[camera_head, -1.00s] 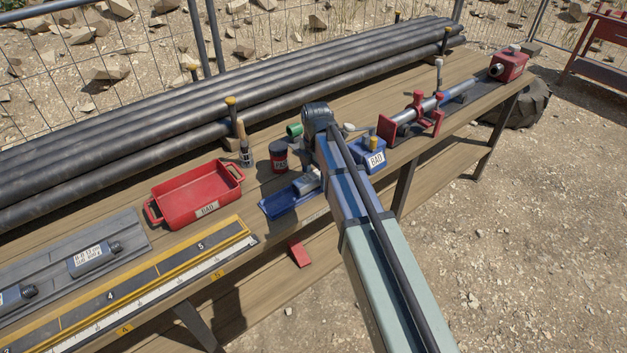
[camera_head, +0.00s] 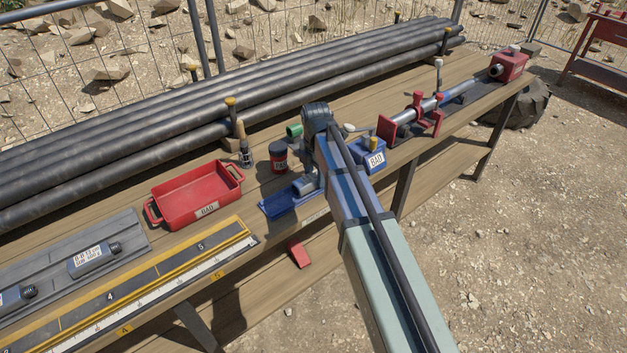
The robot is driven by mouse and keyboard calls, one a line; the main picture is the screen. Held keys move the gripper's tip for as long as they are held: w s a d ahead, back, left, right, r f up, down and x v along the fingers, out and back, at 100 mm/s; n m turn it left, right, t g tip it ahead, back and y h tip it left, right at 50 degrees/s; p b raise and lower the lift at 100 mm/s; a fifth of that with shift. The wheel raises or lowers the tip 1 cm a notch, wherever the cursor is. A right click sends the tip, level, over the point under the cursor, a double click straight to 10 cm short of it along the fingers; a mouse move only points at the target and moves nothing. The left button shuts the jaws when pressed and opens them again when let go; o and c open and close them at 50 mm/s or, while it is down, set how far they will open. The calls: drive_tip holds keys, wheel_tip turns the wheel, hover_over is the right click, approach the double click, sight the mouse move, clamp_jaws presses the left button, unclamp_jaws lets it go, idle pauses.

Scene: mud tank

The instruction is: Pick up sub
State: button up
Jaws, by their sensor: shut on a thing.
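A grey cylindrical piece, seemingly a sub (camera_head: 304,186), shows at the right end of a blue tray (camera_head: 272,208) on the bench. Its right part is hidden behind my arm. My gripper (camera_head: 311,172) shows only as a small grey part just left of the arm link, right over this piece. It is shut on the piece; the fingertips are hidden. I cannot tell whether the piece is clear of the tray. Two other labelled grey subs, a whole one (camera_head: 90,258) and one cut by the left edge (camera_head: 12,298), lie in a grey rack.
A red BAD tray (camera_head: 192,200), a red can (camera_head: 278,156), a brush (camera_head: 244,148) and a green piece (camera_head: 293,130) stand nearby. A blue BAD box (camera_head: 371,158) is right of my arm. Black pipes (camera_head: 160,130) line the back; a yellow-edged ruler (camera_head: 150,285) lies in front.

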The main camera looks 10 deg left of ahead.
sight(315, 175)
wheel_tip(315, 175, up, 9)
drive_tip(key=shift+f, duration=0.15)
drive_tip(key=s+a, duration=0.3)
drive_tip(key=a, duration=0.8)
drive_tip(key=s+a, duration=0.3)
drive_tip(key=a, duration=0.9)
drive_tip(key=s+a+r, duration=0.1)
drive_tip(key=s+a, duration=0.3)
drive_tip(key=a, duration=0.7)
drive_tip(key=shift+a, duration=0.25)
drive_tip(key=shift+f, duration=4.2)
drive_tip(key=shift+f, duration=0.25)
